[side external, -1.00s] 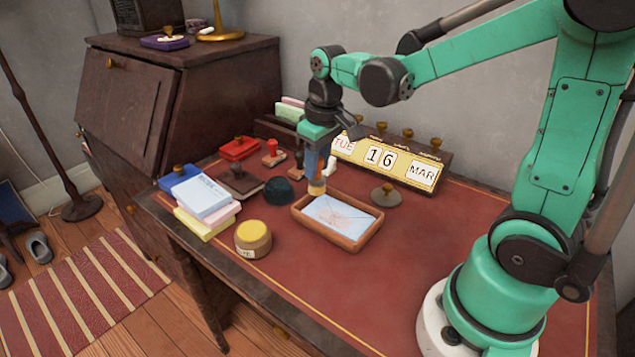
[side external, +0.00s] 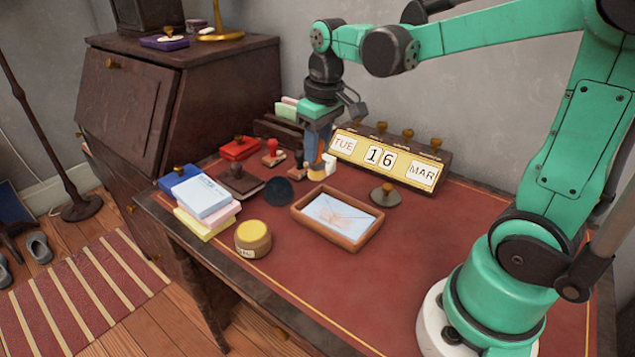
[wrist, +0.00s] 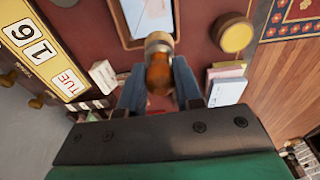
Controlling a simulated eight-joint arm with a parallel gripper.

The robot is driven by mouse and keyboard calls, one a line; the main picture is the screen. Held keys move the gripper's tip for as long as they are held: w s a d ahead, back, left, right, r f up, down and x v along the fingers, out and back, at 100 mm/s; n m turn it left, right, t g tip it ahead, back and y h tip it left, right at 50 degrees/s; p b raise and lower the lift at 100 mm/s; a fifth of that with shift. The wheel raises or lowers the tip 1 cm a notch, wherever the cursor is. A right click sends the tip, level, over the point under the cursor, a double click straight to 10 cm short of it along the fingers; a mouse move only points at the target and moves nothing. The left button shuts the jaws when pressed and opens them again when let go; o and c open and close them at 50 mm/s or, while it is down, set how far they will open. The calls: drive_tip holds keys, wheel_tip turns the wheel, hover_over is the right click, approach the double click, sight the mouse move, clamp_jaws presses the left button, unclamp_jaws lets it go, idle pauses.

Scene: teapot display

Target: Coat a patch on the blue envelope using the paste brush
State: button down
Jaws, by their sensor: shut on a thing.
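My gripper (side external: 318,150) is shut on the paste brush, whose orange handle (wrist: 158,78) shows between the blue fingers in the wrist view. Its pale tan lower end (side external: 316,172) points down, behind the tray's far left corner and apart from the envelope. The pale blue envelope (side external: 338,214) lies flat in a brown tray (side external: 349,243). Faint pinkish lines show on it, but I cannot tell whether they are paste. The envelope also shows partly at the top of the wrist view (wrist: 150,14). A round labelled pot with a yellow top (side external: 253,238) stands left of the tray.
A yellow calendar block (side external: 385,158) stands behind the tray. A grey knobbed disc (side external: 385,194) is right of it, a dark dome (side external: 278,192) left. Stacked paper blocks (side external: 206,207) and stamps (side external: 273,153) are farther left.

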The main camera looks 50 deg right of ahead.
sight(321, 177)
drive_tip(key=shift+f, duration=0.15)
drive_tip(key=shift+f, duration=3.5)
drive_tip(key=shift+s+f, duration=0.25)
drive_tip(key=shift+f, duration=0.05)
drive_tip(key=shift+s+f, duration=0.1)
drive_tip(key=shift+s, duration=3.3)
drive_tip(key=shift+w, duration=3.7)
drive_tip(key=shift+s+r, duration=0.1)
drive_tip(key=shift+r, duration=3.95)
drive_tip(key=shift+f, duration=0.15)
